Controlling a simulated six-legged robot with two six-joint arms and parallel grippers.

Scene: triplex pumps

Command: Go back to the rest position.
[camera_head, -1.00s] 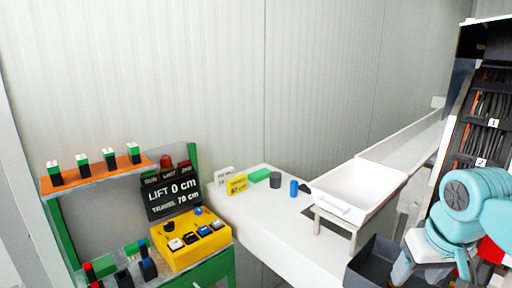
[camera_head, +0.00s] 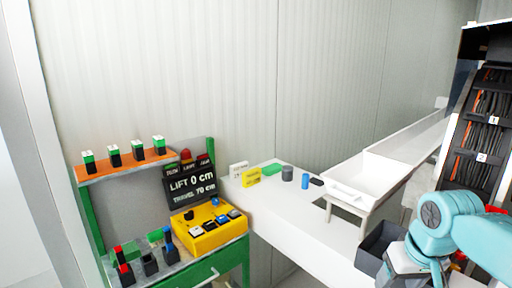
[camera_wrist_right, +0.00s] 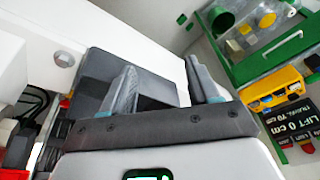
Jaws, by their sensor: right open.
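My right arm, teal and white, comes in at the lower right of the head view. In the right wrist view my right gripper (camera_wrist_right: 160,66) has its two grey fingers spread well apart, with nothing between them. Behind the fingers lies a dark grey bin (camera_wrist_right: 100,66), which also shows in the head view (camera_head: 372,252) just left of my arm. The finger tips cannot be made out in the head view. My left gripper is in neither view.
A white table (camera_head: 290,222) carries a white tray (camera_head: 362,180), a blue cylinder (camera_head: 305,182) and a grey cylinder (camera_head: 287,174). At left stands a green-framed bench with a yellow button box (camera_head: 208,228) and a lift display (camera_head: 192,186). A cable rack (camera_head: 480,140) stands at right.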

